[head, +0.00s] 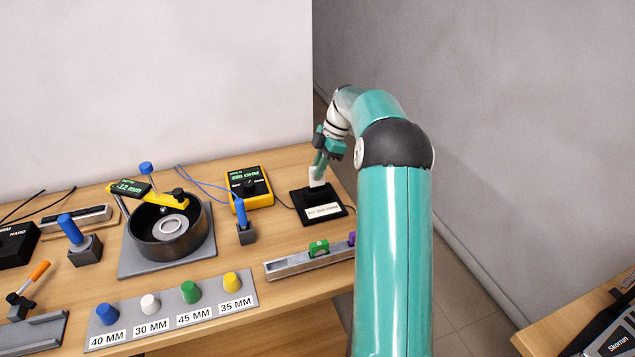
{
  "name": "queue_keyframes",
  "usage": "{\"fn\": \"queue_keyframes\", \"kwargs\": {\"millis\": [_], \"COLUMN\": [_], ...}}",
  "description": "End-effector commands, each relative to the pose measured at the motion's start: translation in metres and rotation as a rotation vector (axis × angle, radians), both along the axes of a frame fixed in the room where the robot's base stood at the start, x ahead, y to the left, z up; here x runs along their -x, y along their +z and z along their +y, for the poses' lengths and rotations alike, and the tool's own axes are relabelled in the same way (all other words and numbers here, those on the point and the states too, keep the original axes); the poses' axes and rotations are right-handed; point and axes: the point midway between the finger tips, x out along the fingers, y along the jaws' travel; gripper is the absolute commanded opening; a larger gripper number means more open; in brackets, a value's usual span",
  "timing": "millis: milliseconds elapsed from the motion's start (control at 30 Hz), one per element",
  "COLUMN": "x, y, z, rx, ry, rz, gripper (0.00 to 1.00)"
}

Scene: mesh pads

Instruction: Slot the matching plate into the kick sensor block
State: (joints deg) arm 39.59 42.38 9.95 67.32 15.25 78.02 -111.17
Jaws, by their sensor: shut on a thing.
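My gripper (318,170), teal, points down at the back right of the table. It is shut on a small white plate (317,179). The plate is upright at the black block (301,203), which has a white label on its front; the label is too small to read with certainty. The plate's lower end meets the block's top in the picture. I cannot tell whether it sits in a slot or just above it.
A yellow meter (249,188) and a blue-handled tool (243,220) stand left of the block. A grey rail (300,263) with a green slider lies in front. Further left are a round dark bowl (170,235) and a strip of coloured knobs (170,312). A wall rises behind the table.

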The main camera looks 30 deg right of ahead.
Motion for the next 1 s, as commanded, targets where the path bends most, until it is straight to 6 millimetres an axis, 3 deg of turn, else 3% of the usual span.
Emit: {"fn": "queue_keyframes", "kwargs": {"millis": [300, 1000], "x": [-0.001, 0.0], "y": [-0.046, -0.063], "z": [0.002, 0.002], "rx": [0.0, -0.001], "ry": [0.004, 0.004], "rz": [0.002, 0.004], "gripper": [0.0, 0.0]}}
